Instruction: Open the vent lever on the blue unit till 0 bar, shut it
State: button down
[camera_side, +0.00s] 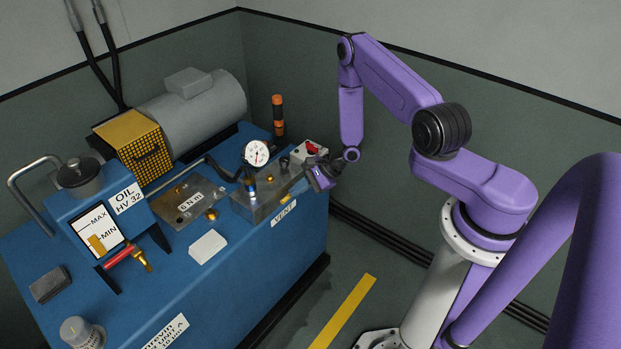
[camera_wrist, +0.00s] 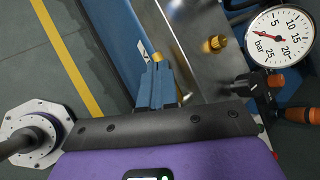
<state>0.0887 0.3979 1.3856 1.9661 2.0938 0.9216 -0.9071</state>
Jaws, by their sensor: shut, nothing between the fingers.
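The blue unit (camera_side: 190,290) fills the left and middle of the side view. Its VENT label (camera_side: 283,213) is on the edge below a grey metal valve block (camera_side: 262,203). A round white gauge (camera_side: 257,153) stands over the block; in the wrist view the gauge (camera_wrist: 280,38) shows a red needle, but I cannot read its value surely. A brass fitting (camera_wrist: 157,57) shows just past my fingertips in the wrist view. I cannot make out the vent lever clearly. My gripper (camera_side: 310,178) is at the block's right end, shut and empty; its fingers (camera_wrist: 157,85) show together.
A brass knob (camera_wrist: 215,43) sits on the block. An orange-handled rod (camera_side: 278,115) stands behind it, and a small box with a red switch (camera_side: 310,149) is close to my gripper. A white block (camera_side: 208,246) lies on the unit.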

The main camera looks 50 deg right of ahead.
jog(key=s+r, duration=0.6)
jog(key=r, duration=0.4)
jog(key=s+a+r+n+g+y, duration=0.2)
jog(key=s+a+r+n+g, duration=0.3)
jog(key=a+r+n, duration=0.25)
jog(key=s+a+r+n+g+y, duration=0.1)
jog(key=s+a+r+n+g, duration=0.45)
jog(key=a+n, duration=0.2)
jog(key=s+d+r+n+t+h, duration=0.1)
jog(key=s+d+r+n+h, duration=0.2)
jog(key=s+n, duration=0.4)
jog(key=s+d+r+n+t+h, duration=0.2)
jog(key=s+r+n+h, duration=0.3)
jog(key=n, duration=0.5)
jog(key=shift+s+d+r+n+h, duration=0.45)
jog(key=shift+s+r, duration=0.35)
jog(key=shift+s, duration=0.45)
